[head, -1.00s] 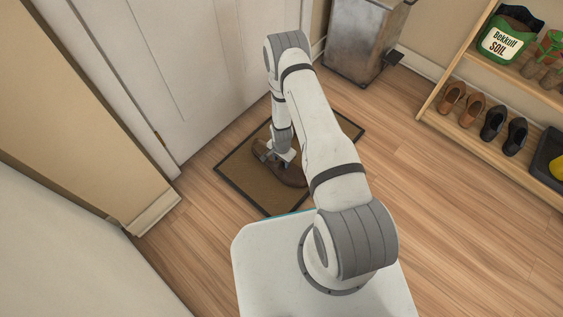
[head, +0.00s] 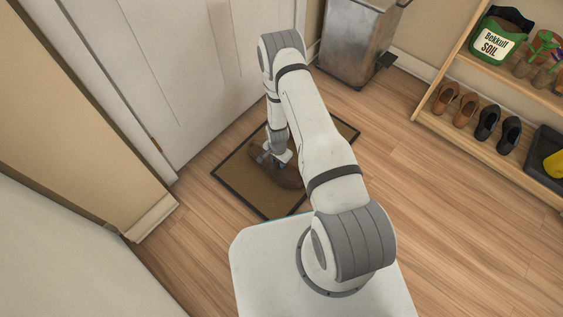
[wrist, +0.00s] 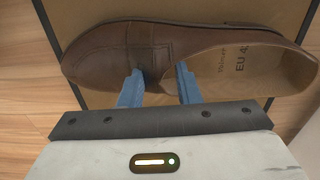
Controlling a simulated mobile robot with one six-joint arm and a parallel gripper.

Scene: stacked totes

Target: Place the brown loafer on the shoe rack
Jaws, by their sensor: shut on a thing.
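The brown loafer (head: 289,179) shows in the head view over the brown doormat with a dark border (head: 240,190); part of it is hidden by my gripper (head: 279,159). The wrist view shows the loafer (wrist: 95,48) close up, toe to the left and open heel to the right, with a size mark on the insole. My gripper's blue fingers (wrist: 160,88) are shut on its near side, around the middle. I cannot tell whether the sole touches the mat. The wooden shoe rack (head: 436,127) stands at the right.
The rack's lower shelf holds tan shoes (head: 457,105), black shoes (head: 498,130) and a dark tray (head: 545,150). Above are a soil bag (head: 497,40) and pots. A metal bin (head: 355,45) stands by the wall. Wood floor (head: 430,200) between mat and rack is clear.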

